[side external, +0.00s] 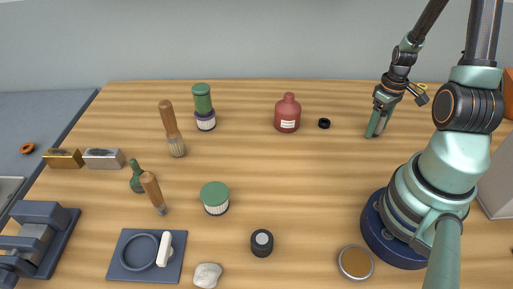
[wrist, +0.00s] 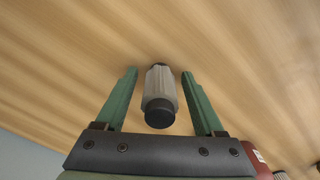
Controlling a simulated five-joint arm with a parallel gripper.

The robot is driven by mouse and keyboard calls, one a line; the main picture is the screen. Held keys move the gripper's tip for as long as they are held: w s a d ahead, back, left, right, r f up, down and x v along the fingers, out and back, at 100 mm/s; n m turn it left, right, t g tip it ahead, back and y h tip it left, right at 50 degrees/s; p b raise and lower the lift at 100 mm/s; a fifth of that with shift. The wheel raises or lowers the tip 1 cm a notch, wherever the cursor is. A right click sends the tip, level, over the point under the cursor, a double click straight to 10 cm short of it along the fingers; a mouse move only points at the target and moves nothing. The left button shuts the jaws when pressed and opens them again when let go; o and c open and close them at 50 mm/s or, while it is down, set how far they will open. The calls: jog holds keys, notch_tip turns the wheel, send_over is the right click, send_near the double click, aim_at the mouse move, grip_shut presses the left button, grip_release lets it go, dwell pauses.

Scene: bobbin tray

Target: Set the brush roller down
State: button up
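The brush roller (wrist: 160,88) shows in the wrist view as a pale grey ribbed cylinder with black ends. It is between the two fingers of my gripper (wrist: 159,76), with a strip of wood visible on each side of it. The fingers are apart and do not appear to touch it. In the side view my gripper (side external: 374,130) points down at the back right of the table, with its tips at or close to the wood. I cannot clearly pick out the roller there, and its contact with the table is hard to judge.
A small black ring (side external: 324,123) and a red bottle (side external: 287,114) stand left of my gripper. Green-topped brushes (side external: 215,198), wooden-handled brushes (side external: 171,129) and a blue tray (side external: 120,262) are further left. A round tin (side external: 355,262) is in front. The middle-right wood is clear.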

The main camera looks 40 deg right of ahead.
notch_tip(320, 180, up, 12)
jog(key=shift+f, duration=0.1)
jog(key=shift+w+r, duration=0.15)
jog(key=shift+r, duration=0.15)
jog(key=w+a+r+t, duration=0.2)
jog(key=w+a+r, duration=0.1)
jog(key=a, duration=0.5)
jog(key=w+a+r+n+t, duration=0.1)
jog(key=w+a+r, duration=0.2)
jog(key=a+r, duration=0.2)
jog(key=w+a+r+n+t, duration=0.1)
jog(key=w+a+r+t, duration=0.1)
jog(key=a, duration=0.9)
notch_tip(320, 180, up, 2)
jog(key=shift+w+a+t, duration=0.3)
jog(key=shift+w+a, duration=0.1)
jog(key=shift+w, duration=0.2)
